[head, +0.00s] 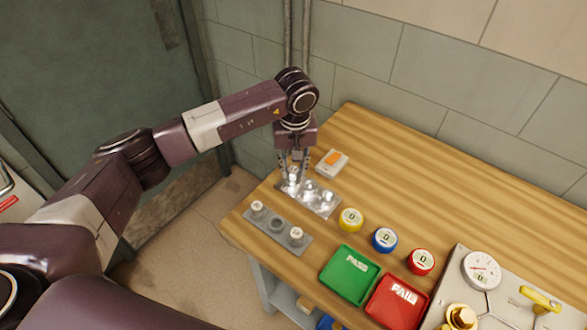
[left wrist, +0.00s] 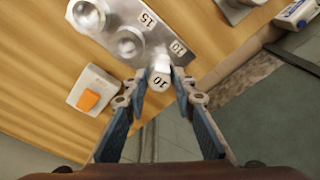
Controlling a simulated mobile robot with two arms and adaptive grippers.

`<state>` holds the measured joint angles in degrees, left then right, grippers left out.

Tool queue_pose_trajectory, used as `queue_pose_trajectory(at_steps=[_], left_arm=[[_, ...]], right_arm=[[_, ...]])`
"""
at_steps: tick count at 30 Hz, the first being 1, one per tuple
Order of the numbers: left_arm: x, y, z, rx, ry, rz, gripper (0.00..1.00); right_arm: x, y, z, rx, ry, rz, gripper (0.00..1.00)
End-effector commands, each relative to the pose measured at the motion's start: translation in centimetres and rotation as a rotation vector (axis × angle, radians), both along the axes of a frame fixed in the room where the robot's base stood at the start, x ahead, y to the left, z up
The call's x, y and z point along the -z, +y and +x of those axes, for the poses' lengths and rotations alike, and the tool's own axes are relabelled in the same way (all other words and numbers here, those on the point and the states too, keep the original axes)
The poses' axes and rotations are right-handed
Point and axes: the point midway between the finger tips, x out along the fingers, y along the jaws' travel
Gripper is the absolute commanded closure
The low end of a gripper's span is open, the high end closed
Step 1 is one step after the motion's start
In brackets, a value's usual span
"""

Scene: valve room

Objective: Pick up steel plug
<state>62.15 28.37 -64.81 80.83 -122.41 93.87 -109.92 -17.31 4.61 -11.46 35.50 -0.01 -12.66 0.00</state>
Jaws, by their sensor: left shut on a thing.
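My left gripper (head: 293,174) points down at the left end of a shiny metal rack (head: 323,208) on the wooden bench. The plug is at the end of the rack, which also shows in the left wrist view (left wrist: 157,37) with labels 15 and 10. I cannot tell whether the plug is clear of its seat. Two other round steel plugs (left wrist: 130,45) (left wrist: 88,14) stay in the rack. My right gripper is out of view.
A grey holder with white-topped pieces (head: 276,225) lies in front. A white box with an orange part (head: 332,163) sits behind. Yellow, blue and red round gauges (head: 385,239), a green PASS tray (head: 349,275), a red FAIL tray (head: 397,302) and a gauge panel (head: 482,269) lie right.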

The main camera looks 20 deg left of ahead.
Motion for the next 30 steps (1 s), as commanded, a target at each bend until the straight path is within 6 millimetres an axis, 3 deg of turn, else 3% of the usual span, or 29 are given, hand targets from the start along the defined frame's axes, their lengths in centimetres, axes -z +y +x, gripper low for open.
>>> queue_pose_trajectory(at_steps=[8, 11, 21, 27, 30], left_arm=[[-2.6, 0.0, 0.2, 0.000, -0.006, -0.001, 1.00], [-4.7, 0.0, 0.2, 0.000, -0.008, -0.001, 1.00], [-14.5, 0.0, 0.1, -0.001, -0.007, 0.000, 1.00], [-18.3, 0.0, 0.1, -0.001, -0.004, -0.001, 1.00], [-19.2, 0.0, 0.1, -0.001, -0.002, 0.000, 1.00]], right_arm=[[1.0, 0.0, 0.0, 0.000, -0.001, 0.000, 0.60], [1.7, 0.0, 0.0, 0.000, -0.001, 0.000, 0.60], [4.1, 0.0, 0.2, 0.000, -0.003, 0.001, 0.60], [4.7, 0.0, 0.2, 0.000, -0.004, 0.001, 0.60], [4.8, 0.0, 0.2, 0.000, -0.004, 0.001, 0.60]])
